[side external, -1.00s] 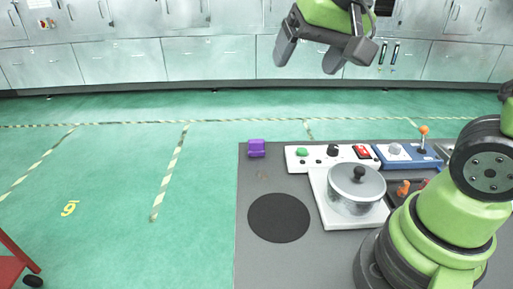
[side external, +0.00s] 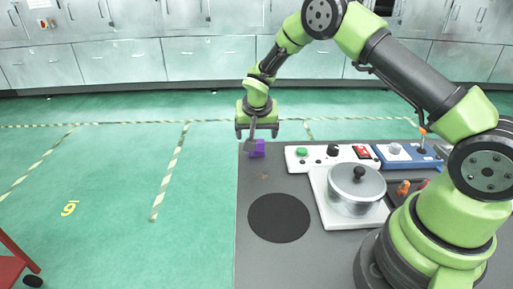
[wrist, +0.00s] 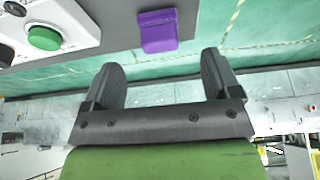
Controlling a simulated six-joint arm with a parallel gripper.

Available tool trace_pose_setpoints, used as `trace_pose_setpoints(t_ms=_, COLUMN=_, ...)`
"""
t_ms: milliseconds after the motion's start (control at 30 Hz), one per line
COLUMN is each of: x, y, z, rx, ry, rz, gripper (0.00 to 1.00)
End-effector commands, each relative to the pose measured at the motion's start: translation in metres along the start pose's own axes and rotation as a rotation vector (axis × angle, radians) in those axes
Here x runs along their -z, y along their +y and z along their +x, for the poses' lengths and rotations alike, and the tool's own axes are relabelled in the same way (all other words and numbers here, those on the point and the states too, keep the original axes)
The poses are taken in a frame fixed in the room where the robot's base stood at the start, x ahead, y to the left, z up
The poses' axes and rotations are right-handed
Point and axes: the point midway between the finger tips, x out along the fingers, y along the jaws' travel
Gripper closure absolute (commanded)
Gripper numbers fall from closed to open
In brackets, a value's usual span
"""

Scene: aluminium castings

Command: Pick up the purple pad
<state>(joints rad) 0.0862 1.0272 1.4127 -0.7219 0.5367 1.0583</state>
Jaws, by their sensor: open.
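The purple pad (side external: 259,149) sits at the far left corner of the grey table in the side view. It also shows in the wrist view (wrist: 158,31), near the table edge, ahead of the fingers. The pad appears apart from both fingers in the wrist view.
A white panel (side external: 318,164) with a green button (side external: 302,152) stands right of the pad. A black disc (side external: 279,218) lies nearer. The table (side external: 250,261) ends just left of the pad.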

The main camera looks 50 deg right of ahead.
Motion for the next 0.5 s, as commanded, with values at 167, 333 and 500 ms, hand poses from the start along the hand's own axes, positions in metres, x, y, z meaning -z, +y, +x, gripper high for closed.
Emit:
trace_pose_setpoints(t_ms=167, x=0.0, y=0.001, z=0.017, rx=0.0, ry=0.0, rz=0.001, gripper=0.17)
trace_pose_setpoints(t_ms=333, x=-0.002, y=0.001, z=0.037, rx=-0.001, ry=-0.002, rz=0.002, gripper=0.17)
trace_pose_setpoints(t_ms=500, x=-0.002, y=0.001, z=0.06, rx=0.0, ry=0.0, rz=0.001, gripper=0.17)
